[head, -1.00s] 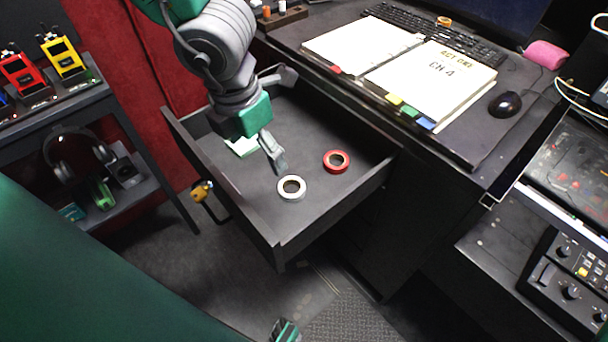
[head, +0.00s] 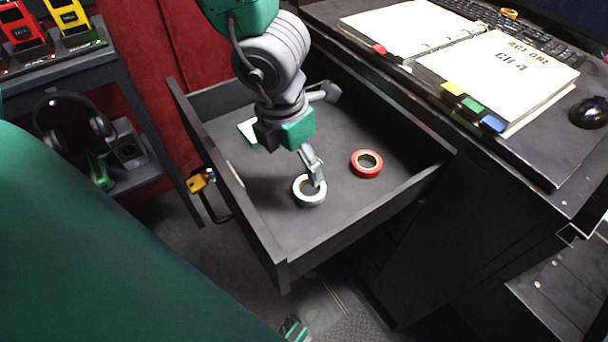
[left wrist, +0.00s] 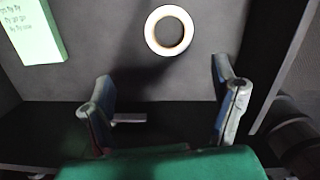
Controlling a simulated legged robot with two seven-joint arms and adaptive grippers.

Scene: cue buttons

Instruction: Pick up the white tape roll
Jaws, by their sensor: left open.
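The white tape roll (head: 309,202) lies flat in the open drawer (head: 335,228), near its front. My left gripper (head: 326,137) is over the drawer with its two fingers spread and nothing between them. In the head view one fingertip overlaps the roll's hole and far rim; I cannot tell if it touches. In the left wrist view the roll (left wrist: 150,32) lies beyond the open left gripper (left wrist: 168,92), roughly centred between the fingers and apart from them. My right gripper is not in view.
A red tape roll (head: 366,173) lies to the right of the white one. A pale green note (head: 247,130) lies at the drawer's left, also in the left wrist view (left wrist: 35,32). The drawer walls surround the gripper. A desk with an open binder (head: 495,65) stands at the right.

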